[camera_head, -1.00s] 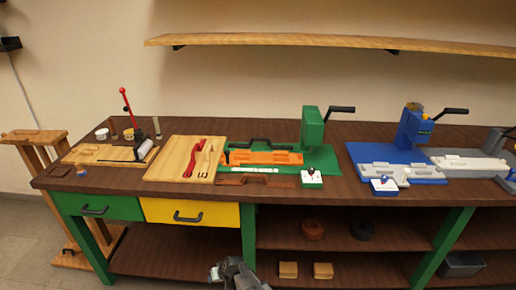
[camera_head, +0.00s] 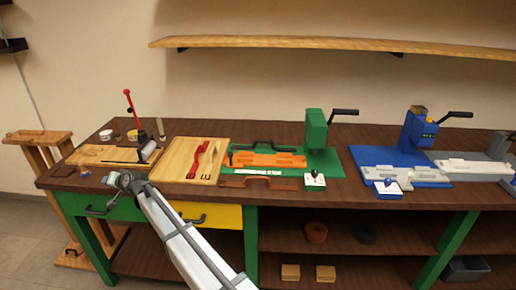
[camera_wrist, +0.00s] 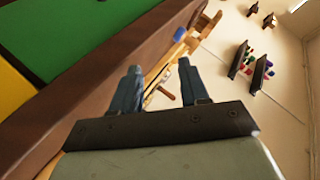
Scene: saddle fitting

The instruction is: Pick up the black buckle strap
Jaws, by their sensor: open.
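A long dark strap with raised middle, which looks like the black buckle strap (camera_head: 264,146), lies at the back of the green mat (camera_head: 326,160), behind the orange block fixture (camera_head: 270,160). A similar brown strap (camera_head: 258,182) lies along the front of that mat. My gripper (camera_head: 117,180) is at the bench's front edge, over the green drawer, well left of the black strap. In the wrist view my gripper (camera_wrist: 158,66) shows two blue-grey fingers apart, with nothing between them; the strap is not visible there.
The bench (camera_head: 440,204) has a wooden board (camera_head: 178,166) with red-handled tools, a red lever tool (camera_head: 130,108), a green press (camera_head: 316,129) and a blue press (camera_head: 418,128). A wall shelf (camera_head: 330,42) hangs above.

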